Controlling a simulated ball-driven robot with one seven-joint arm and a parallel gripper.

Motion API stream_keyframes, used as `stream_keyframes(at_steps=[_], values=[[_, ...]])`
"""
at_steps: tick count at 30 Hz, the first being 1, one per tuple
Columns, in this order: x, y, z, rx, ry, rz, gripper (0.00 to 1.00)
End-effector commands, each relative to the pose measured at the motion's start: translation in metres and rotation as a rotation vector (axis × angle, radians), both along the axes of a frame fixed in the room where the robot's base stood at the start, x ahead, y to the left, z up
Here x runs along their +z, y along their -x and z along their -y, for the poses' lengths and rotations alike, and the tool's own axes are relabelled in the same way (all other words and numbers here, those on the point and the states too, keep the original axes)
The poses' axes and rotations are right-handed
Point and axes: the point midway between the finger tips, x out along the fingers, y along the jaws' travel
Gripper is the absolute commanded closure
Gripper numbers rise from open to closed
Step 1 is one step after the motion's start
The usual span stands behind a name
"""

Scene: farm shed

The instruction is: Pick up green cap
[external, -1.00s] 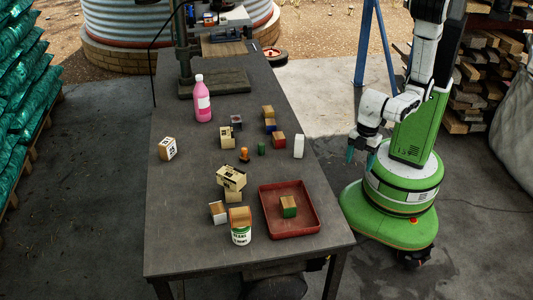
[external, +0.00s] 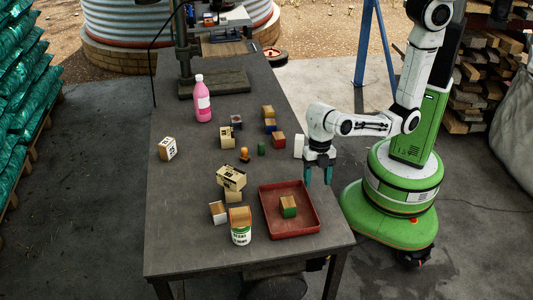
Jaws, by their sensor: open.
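My gripper (external: 318,176) hangs fingers-down by the table's right edge, to the right of the cap and nearer the camera. Its two teal fingers are apart with nothing between them.
A white block (external: 298,146) stands by the right edge, close to my arm. A red tray (external: 315,226) holds a green block with a wooden top (external: 288,206). Boxes, a beans can (external: 240,229) and a pink bottle (external: 202,103) stand further left. The table (external: 180,220) is bare at front left.

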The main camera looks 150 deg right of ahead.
Motion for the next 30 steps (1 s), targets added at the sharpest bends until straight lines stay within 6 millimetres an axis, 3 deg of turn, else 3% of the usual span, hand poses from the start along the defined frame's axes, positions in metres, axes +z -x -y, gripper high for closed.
stream_keyframes(at_steps=[1,4,8,12,18,24,30], values=[[0.000,-0.005,0.026,0.059,0.022,0.012,0.41],[0.004,-0.009,0.071,0.219,0.065,0.025,0.41],[0.009,0.002,0.135,0.423,0.123,0.020,0.41],[0.015,0.035,0.206,0.635,0.172,-0.015,0.41],[0.022,0.100,0.282,0.875,0.191,-0.078,0.41],[0.025,0.136,0.310,0.985,0.182,-0.108,0.41],[0.001,0.139,0.311,0.996,0.177,-0.109,0.41]])
